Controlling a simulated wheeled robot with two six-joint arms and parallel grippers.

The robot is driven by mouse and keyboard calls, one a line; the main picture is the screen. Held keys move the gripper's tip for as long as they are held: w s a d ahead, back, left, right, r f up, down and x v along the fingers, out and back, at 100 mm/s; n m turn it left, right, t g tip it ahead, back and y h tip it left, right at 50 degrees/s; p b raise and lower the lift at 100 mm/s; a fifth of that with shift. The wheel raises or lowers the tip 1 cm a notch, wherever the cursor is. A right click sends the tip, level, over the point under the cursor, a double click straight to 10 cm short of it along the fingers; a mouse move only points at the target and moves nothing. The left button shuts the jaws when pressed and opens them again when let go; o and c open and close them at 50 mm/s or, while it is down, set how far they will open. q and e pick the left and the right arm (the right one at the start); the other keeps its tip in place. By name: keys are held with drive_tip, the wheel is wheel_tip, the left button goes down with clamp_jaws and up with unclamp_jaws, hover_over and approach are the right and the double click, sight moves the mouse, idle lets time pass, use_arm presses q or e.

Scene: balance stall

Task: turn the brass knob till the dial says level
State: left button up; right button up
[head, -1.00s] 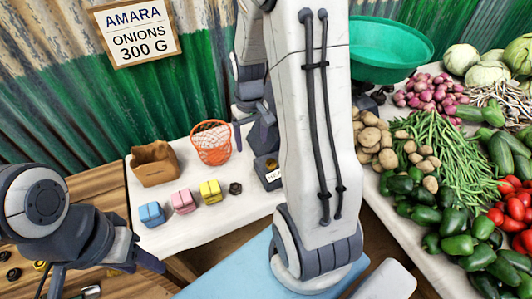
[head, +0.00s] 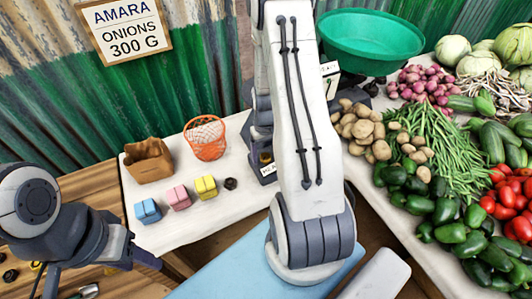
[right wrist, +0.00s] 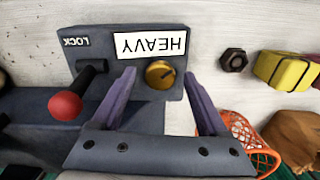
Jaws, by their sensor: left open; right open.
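The brass knob (right wrist: 160,74) is on a dark box (right wrist: 75,50) in the right wrist view, with its pointer slot facing up and right. Beside it, the dial label (right wrist: 150,46) reads HEAVY, upside down in this view. My right gripper (right wrist: 160,79) is open, one finger on each side of the knob; whether they touch it I cannot tell. In the head view the box (head: 265,168) is partly hidden by my right arm, and the knob cannot be made out. My left gripper (head: 98,277) is open and empty at the lower left, over the wooden table.
A lever with a red ball (right wrist: 65,105) stands beside the LOCK label (right wrist: 76,41). A hex nut (head: 230,184), coloured blocks (head: 178,198), an orange basket (head: 205,138) and a brown container (head: 148,160) stand left of the box. A green pan (head: 370,42) and vegetables lie right.

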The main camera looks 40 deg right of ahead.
drive_tip(key=shift+f, duration=0.1)
clamp_jaws()
drive_tip(key=shift+n, duration=0.3)
drive_tip(key=n, duration=0.3)
drive_tip(key=shift+n+p, duration=0.3)
drive_tip(key=shift+n, duration=2.2)
unclamp_jaws()
